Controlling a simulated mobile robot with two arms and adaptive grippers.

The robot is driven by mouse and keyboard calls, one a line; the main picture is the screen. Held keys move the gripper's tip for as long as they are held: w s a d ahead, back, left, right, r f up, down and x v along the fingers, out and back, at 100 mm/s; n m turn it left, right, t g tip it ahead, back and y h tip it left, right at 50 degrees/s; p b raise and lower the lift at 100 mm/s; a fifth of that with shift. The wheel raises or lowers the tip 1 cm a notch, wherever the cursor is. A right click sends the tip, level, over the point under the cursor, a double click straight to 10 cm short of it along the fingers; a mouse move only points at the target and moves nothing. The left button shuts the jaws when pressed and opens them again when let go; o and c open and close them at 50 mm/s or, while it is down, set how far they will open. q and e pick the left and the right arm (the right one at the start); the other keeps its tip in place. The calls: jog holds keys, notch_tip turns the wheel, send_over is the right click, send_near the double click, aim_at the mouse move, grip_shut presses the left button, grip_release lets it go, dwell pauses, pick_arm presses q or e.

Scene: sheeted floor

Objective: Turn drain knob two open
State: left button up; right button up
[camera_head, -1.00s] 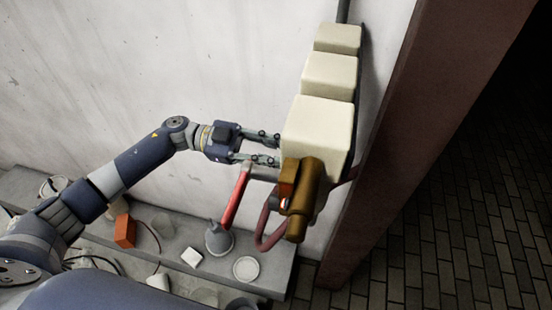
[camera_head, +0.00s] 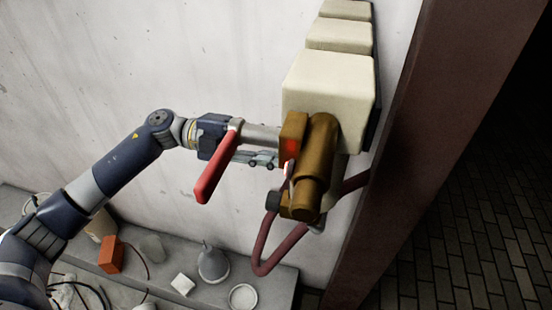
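A brass valve body (camera_head: 318,155) is fixed below the cream blocks on the wall. A steel stem (camera_head: 262,136) runs left from it to a lever with a red grip (camera_head: 217,170), which slants down. A dark red bent bar (camera_head: 268,245) loops below the valve. I cannot tell which part is drain knob two. My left gripper (camera_head: 262,159) is behind the lever, with its fingers pointing right toward the valve. One finger shows below the stem; the other is hidden, so its opening and any contact are unclear. My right gripper is not in view.
Several cream blocks (camera_head: 328,85) stick out of the wall above the valve. A dark red post (camera_head: 400,150) stands close on the right. A grey ledge (camera_head: 265,280) below holds a grey funnel-like object (camera_head: 213,264), an orange block (camera_head: 111,255) and a white dish (camera_head: 243,297).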

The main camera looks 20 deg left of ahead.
pick_arm(q)
jog(key=shift+m+b, duration=0.8)
jog(key=o, duration=1.1)
jog(key=shift+s, duration=0.1)
jog(key=shift+a, duration=0.1)
jog(key=a, duration=1.2)
jog(key=shift+d, duration=0.1)
